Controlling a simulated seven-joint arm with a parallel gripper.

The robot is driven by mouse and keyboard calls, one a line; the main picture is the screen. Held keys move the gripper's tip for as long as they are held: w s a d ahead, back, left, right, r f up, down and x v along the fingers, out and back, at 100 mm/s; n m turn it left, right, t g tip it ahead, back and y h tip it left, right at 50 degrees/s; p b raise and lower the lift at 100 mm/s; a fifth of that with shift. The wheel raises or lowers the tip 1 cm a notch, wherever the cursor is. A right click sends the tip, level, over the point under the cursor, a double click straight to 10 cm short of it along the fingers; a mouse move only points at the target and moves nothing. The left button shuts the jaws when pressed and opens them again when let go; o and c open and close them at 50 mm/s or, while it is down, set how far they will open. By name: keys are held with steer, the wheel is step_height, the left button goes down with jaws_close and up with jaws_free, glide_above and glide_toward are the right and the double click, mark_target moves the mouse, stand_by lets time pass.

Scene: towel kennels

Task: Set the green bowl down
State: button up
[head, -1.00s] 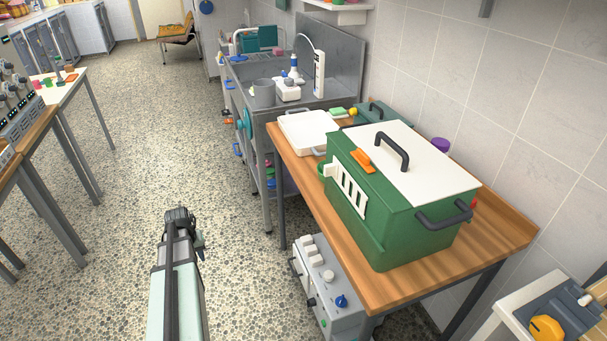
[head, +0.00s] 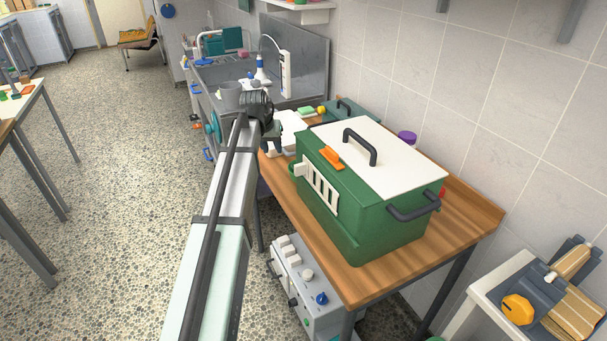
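My gripper (head: 272,142) is at the far end of my outstretched arm, over the left edge of the wooden table (head: 375,272), in front of the white tray. It is small and dark here, and I cannot tell whether its fingers are open or shut, or whether they hold anything. No green bowl shows clearly. A small rounded green thing (head: 293,169) peeks out at the left side of the green box; I cannot tell whether it is the bowl.
A large green box (head: 372,225) with a white lid (head: 385,155) and dark handles fills much of the table. A white tray (head: 295,124) lies behind my gripper. A metal sink unit (head: 308,75) stands beyond. A grey appliance (head: 300,290) is below the table's front.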

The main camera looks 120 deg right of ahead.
steer(key=s+d+r+m, duration=0.1)
steer(key=s+d+r, duration=0.15)
steer(key=r, duration=0.45)
steer(key=s+a+f+m+y, duration=0.1)
steer(key=f, duration=0.3)
steer(key=s+a+f+m+y, duration=0.1)
steer(key=f, duration=0.4)
steer(key=s+a+f+m+y, duration=0.1)
steer(key=f+m, duration=0.1)
steer(key=f, duration=0.3)
steer(key=shift+s+a+f, duration=0.15)
steer(key=shift+s+a, duration=0.05)
steer(key=shift+s, duration=0.2)
steer(key=shift+c, duration=0.5)
jaws_close()
